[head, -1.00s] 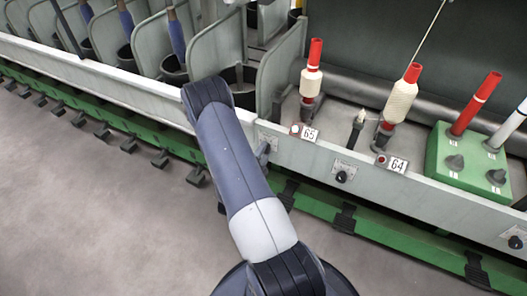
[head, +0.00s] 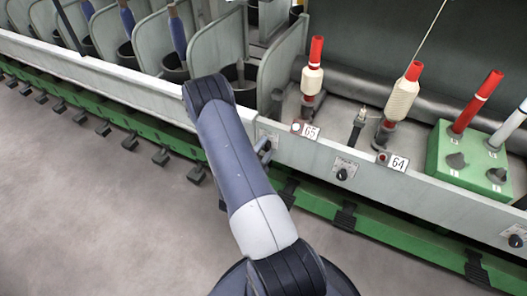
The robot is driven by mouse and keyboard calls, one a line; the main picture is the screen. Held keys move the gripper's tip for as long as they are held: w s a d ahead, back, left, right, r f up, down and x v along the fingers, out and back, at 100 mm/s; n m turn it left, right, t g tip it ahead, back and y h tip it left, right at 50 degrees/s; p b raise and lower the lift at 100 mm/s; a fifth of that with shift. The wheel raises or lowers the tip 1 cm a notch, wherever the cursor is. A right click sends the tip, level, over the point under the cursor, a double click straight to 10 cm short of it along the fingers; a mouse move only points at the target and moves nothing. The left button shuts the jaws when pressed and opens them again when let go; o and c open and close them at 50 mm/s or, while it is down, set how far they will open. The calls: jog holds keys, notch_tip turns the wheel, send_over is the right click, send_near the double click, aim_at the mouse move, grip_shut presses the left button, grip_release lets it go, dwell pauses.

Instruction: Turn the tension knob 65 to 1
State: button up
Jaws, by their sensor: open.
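The number plate 65 (head: 311,132) stands on the rail below a red-and-cream bobbin (head: 312,80). A small light dial plate (head: 270,138) is on the rail's front face, left of and below the 65 plate.
A similar black knob (head: 342,174) sits on the rail to the right, below plate 64 (head: 398,163). A green block (head: 447,150) with pegs stands at the right. Grey divider panels (head: 286,60) stand behind my arm. The grey floor (head: 90,220) at the left is clear.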

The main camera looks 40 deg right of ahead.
jog(key=v, duration=1)
jog(key=shift+a, duration=0.35)
jog(key=shift+s, duration=0.15)
jog(key=shift+x, duration=5.4)
